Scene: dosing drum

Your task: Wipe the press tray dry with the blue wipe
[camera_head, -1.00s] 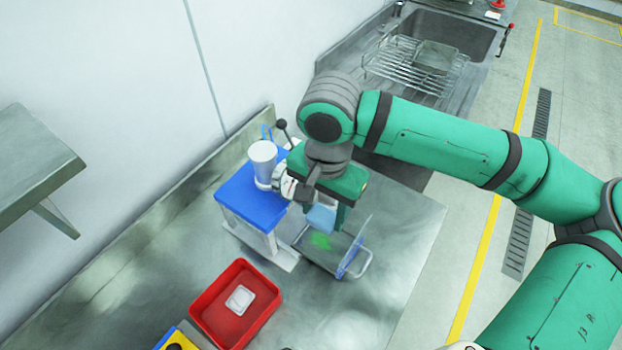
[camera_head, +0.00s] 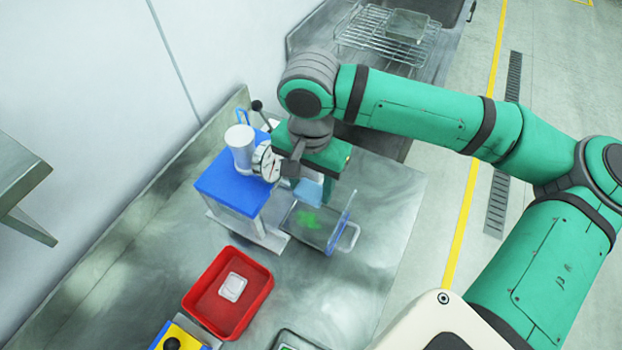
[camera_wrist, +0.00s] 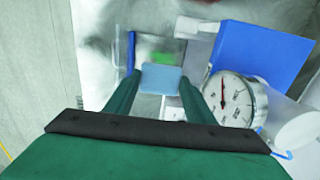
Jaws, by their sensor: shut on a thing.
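My gripper (camera_head: 314,182) is shut on the blue wipe (camera_head: 309,190), which hangs below the fingers; the wipe also shows between the fingers in the wrist view (camera_wrist: 161,78). The press tray (camera_head: 318,240) is a grey tray with a wire handle, in front of the press (camera_head: 232,188). A green patch (camera_head: 308,219) lies on the tray floor; it also shows beyond the wipe in the wrist view (camera_wrist: 165,57). The wipe is over the tray's back part. I cannot tell whether it touches the tray.
A clear blue-edged guard (camera_head: 341,222) stands upright at the tray's right side. The press has a blue top, a white cup and a dial gauge (camera_head: 267,162) close to my gripper. A red bin (camera_head: 211,292) with a white item stands front left. The bench at right is clear.

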